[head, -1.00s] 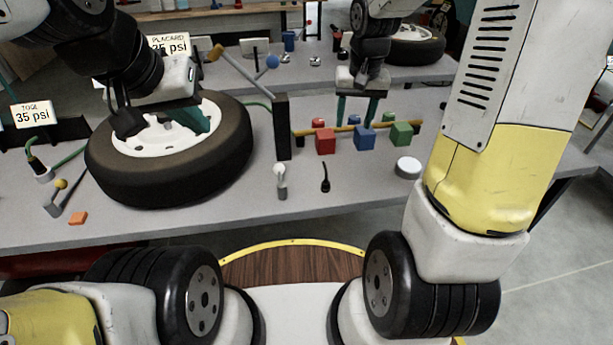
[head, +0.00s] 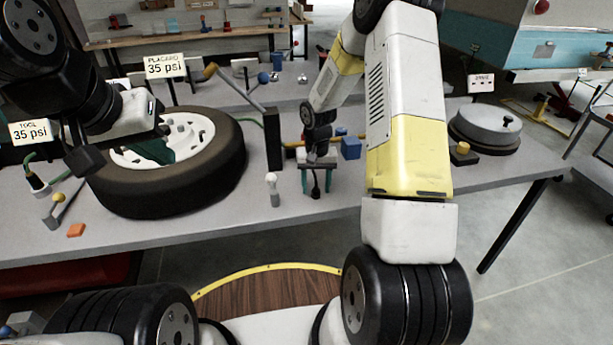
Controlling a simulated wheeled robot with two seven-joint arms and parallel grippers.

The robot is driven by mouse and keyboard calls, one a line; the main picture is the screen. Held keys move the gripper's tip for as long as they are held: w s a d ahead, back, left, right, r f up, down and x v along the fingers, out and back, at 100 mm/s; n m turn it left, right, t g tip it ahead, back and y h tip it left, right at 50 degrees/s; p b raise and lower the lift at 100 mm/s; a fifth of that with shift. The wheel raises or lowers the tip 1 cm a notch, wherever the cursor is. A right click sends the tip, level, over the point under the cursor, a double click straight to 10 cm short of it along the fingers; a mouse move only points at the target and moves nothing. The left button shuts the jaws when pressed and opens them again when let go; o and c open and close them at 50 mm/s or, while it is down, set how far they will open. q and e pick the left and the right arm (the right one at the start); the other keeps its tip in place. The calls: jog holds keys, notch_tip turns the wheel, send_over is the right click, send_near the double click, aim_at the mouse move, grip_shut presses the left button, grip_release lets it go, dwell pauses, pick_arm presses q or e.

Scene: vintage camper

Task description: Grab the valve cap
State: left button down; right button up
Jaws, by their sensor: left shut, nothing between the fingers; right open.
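A small black piece with a thin stem (head: 316,191) lies on the grey workbench (head: 365,190); I cannot tell for sure that it is the valve cap. My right gripper (head: 318,180) is open, pointing down, its teal fingers on either side of this piece; contact cannot be made out. My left gripper (head: 160,152) is shut and empty over the white rim of the wheel (head: 215,185), which lies flat on the bench. Its arm hides part of the rim, and no cap can be made out there.
A grey and white upright fitting (head: 273,190) stands left of my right gripper. Behind are a dark post (head: 273,140) and a blue block (head: 350,148).

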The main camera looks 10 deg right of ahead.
jog(key=shift+f, duration=0.65)
grip_shut()
jog(key=shift+r, duration=0.1)
